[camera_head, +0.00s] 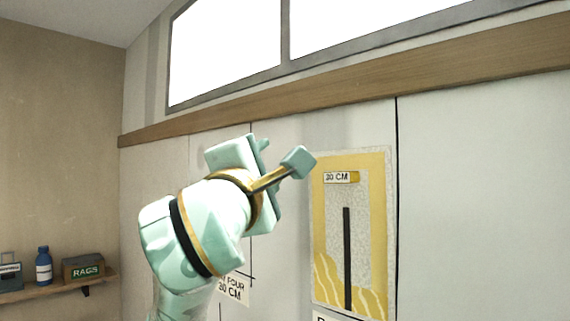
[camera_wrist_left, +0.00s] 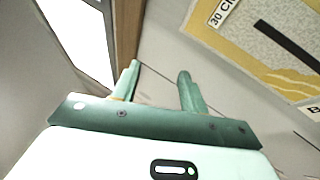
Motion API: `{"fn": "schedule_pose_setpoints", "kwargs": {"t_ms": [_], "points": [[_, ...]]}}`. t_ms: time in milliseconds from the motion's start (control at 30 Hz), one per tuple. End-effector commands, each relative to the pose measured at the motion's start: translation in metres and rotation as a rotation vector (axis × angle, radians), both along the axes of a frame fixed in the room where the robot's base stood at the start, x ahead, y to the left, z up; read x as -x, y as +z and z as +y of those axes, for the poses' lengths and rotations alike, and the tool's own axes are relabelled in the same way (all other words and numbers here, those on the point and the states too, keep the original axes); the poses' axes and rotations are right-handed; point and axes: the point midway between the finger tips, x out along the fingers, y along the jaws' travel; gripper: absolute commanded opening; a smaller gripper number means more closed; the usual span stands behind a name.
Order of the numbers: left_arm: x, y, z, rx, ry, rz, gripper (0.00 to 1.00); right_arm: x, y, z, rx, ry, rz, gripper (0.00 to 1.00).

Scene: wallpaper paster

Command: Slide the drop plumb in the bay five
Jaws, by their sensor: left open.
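A grey speckled panel with a yellow border (camera_head: 378,225) is on the wall right of centre, with a dark upright strip (camera_head: 347,258) on it. I cannot tell whether this strip is the drop plumb or a slot. A tag reading 30 CM (camera_head: 336,177) is above the strip. The label below the panel is cut off, so the bay number is unreadable. My left gripper (camera_head: 264,146) is left of the panel, apart from it. In the left wrist view, its fingers (camera_wrist_left: 158,74) are apart and empty, and the panel (camera_wrist_left: 205,35) is at upper right. My right gripper is not in view.
A wooden rail (camera_head: 340,88) runs along the wall above the panel, below a bright window (camera_head: 225,50). A lower sign (camera_head: 232,290) reading FOUR, 30 CM is partly behind my left arm. A shelf (camera_head: 60,288) at far left holds a blue bottle (camera_head: 43,266) and a RAGS box (camera_head: 84,267).

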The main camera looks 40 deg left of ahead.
Motion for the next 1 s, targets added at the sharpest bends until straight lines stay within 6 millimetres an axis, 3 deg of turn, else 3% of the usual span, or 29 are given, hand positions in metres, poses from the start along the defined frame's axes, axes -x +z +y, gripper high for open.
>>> {"fn": "schedule_pose_setpoints", "kwargs": {"t_ms": [33, 200, 367, 900, 1000], "points": [[0.01, 0.007, -0.016, -0.022, -0.083, 0.06, 0.44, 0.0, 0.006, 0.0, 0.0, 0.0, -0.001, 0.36], [0.037, -0.006, -0.057, -0.12, -0.287, 0.268, 0.44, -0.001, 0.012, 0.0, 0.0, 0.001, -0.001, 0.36], [0.047, -0.016, -0.071, -0.164, -0.354, 0.349, 0.44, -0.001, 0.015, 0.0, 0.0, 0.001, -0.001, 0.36], [-0.008, -0.018, -0.074, -0.149, -0.365, 0.361, 0.44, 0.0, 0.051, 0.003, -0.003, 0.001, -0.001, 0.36], [-0.017, -0.025, -0.072, -0.147, -0.358, 0.344, 0.44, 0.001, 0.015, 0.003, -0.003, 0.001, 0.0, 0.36]]}}
